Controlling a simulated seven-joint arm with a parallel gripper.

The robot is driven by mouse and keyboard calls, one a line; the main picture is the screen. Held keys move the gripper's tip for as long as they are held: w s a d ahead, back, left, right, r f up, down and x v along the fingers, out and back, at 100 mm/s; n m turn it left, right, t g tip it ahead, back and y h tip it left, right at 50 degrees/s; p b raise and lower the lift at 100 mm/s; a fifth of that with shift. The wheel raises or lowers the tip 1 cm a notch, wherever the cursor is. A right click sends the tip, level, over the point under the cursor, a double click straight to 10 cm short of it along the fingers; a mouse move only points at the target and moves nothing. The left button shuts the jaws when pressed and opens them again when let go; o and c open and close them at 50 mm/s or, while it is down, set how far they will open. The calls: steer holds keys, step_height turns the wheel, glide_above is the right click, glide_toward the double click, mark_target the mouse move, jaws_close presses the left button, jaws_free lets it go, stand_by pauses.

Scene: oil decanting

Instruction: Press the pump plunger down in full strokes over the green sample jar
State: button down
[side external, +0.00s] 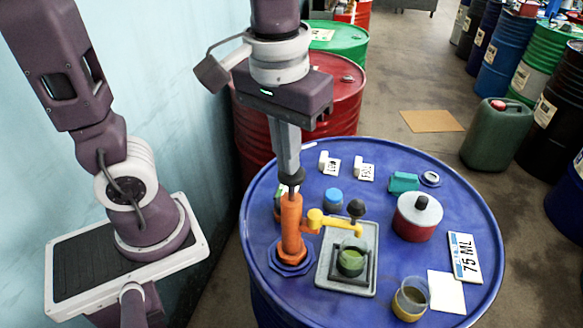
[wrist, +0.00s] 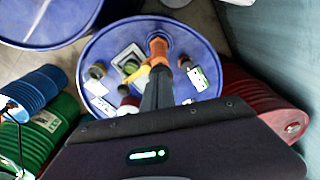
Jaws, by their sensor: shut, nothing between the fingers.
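The orange pump (side external: 291,228) stands upright on the blue drum, and its yellow spout (side external: 335,224) reaches right over the green sample jar (side external: 351,262). The jar holds green liquid and sits in a dark holder on a grey tray (side external: 332,283). My gripper (side external: 290,180) is shut, pointing down at the top of the pump. Its fingers cover most of the plunger, so I cannot tell whether they press on it. In the wrist view the shut fingers (wrist: 158,72) line up with the orange pump body (wrist: 158,46), with the yellow spout (wrist: 139,74) to its left.
On the drum top (side external: 262,215) are a red pot with a grey lid (side external: 417,218), a cup of brown liquid (side external: 410,297), a blue-capped jar (side external: 333,200), a teal piece (side external: 403,182), a "75 ML" plate (side external: 464,258) and small tags. A red drum (side external: 345,105) stands behind.

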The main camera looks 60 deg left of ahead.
steer(key=shift+f, duration=0.1)
step_height(320, 180, down, 3)
steer(key=shift+f, duration=0.15)
steer(key=s, duration=0.1)
steer(key=s+d+r, duration=0.1)
steer(key=shift+s+d, duration=0.1)
steer(key=shift+s, duration=0.3)
steer(key=shift+r, duration=0.1)
step_height(320, 180, up, 7)
steer(key=shift+s+d, duration=0.15)
steer(key=shift+s, duration=0.2)
stand_by(1.1)
steer(key=w+r, duration=0.1)
steer(key=w+a+r, duration=0.1)
steer(key=w, duration=0.1)
steer(key=shift+a+r, duration=0.1)
steer(key=shift+r, duration=0.05)
